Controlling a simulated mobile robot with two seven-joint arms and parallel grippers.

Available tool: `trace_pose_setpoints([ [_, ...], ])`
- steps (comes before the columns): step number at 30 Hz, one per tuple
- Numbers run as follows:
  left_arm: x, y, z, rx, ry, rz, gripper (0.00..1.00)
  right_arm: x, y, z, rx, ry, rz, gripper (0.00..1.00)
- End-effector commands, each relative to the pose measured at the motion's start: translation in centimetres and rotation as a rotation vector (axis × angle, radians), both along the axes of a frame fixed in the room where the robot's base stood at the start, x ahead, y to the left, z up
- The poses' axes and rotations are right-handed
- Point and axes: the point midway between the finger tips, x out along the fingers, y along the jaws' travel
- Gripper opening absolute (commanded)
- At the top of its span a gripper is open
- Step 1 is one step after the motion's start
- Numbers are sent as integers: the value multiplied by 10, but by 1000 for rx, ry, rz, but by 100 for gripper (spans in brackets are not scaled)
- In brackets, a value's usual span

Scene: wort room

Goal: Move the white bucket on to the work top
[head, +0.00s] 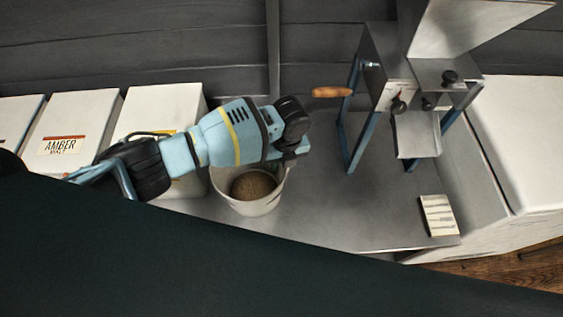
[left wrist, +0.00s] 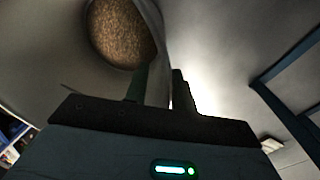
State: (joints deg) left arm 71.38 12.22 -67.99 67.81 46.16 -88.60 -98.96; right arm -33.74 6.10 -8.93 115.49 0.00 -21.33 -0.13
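The white bucket (head: 262,207) with brown grain in it is at the middle of the head view, over the steel work top (head: 330,215). It looks upright; I cannot tell whether its base touches the surface. My left gripper (head: 298,150) is at the bucket's far right rim. In the left wrist view its two dark fingers (left wrist: 160,92) are close together, with the bucket's wall (left wrist: 152,22) between them and the grain (left wrist: 120,32) to the left. They look shut on the rim. My right gripper is not in view.
A grain mill (head: 392,75) with blue legs and a wooden handle (head: 331,92) stands right of the bucket. A striped card (head: 438,215) lies front right. White malt boxes (head: 75,130) line the left. Bare steel lies between bucket and card.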

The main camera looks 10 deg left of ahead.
Motion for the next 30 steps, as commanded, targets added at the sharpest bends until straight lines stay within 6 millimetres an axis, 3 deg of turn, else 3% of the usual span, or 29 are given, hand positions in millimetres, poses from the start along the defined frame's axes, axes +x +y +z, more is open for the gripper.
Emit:
trace_pose_setpoints([
  [11,1,0,8,-1,-3,0,25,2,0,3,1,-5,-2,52],
  [24,6,-8,88,-1,-5,0,25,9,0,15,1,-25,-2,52],
  [30,6,-10,113,0,-1,0,25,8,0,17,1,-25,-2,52],
])
